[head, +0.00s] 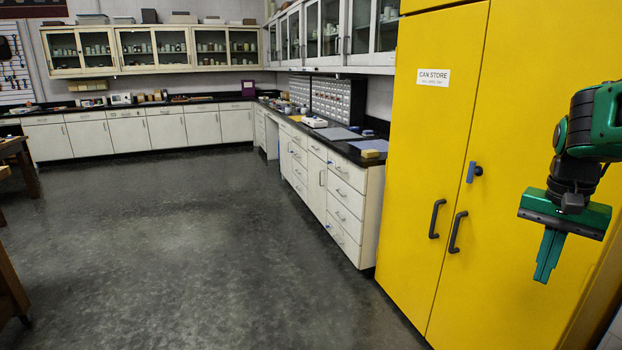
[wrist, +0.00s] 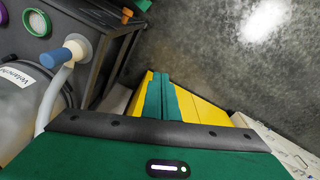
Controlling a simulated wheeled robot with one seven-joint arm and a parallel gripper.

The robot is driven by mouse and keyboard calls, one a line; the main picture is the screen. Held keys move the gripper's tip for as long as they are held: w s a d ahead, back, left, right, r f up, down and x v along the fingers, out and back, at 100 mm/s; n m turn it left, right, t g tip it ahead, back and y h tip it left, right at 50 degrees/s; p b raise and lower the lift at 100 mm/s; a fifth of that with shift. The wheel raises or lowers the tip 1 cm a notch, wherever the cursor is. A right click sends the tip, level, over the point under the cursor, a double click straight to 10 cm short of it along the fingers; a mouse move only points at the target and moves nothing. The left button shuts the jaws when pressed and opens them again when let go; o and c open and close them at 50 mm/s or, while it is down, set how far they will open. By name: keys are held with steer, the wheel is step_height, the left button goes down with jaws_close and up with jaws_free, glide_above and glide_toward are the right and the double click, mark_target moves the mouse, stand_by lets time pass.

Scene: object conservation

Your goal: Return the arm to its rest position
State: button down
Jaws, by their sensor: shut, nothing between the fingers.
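My gripper (head: 547,279) hangs at the right of the head view, its green fingers pointing down and closed together with nothing between them. It is in front of the yellow cabinet (head: 519,130), which has a "CAN STORE" label. The cabinet doors look closed, with two dark handles and a blue latch (head: 474,171). In the wrist view, the green fingers (wrist: 159,82) lie side by side, with the yellow cabinet (wrist: 210,113) behind them.
White drawer units with a dark counter (head: 340,150) run along the right and back walls. The grey floor (head: 180,240) is open in the middle. Wooden furniture (head: 12,290) stands at the left edge. In the wrist view, a blue-capped pipe (wrist: 63,54) stands at the left.

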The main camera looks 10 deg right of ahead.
steer(key=s+a+f+n, duration=0.2)
steer(key=s+a+f, duration=0.1)
steer(key=s, duration=0.4)
steer(key=s+a+f+n+y, duration=0.1)
steer(key=s+a+f+n, duration=0.1)
steer(key=s+a+f, duration=0.2)
steer(key=s+a, duration=0.1)
steer(key=s, duration=0.2)
steer(key=shift+a+f, duration=0.25)
steer(key=shift+f, duration=0.05)
steer(key=shift+w+f, duration=0.25)
steer(key=shift+w, duration=0.3)
stand_by(0.4)
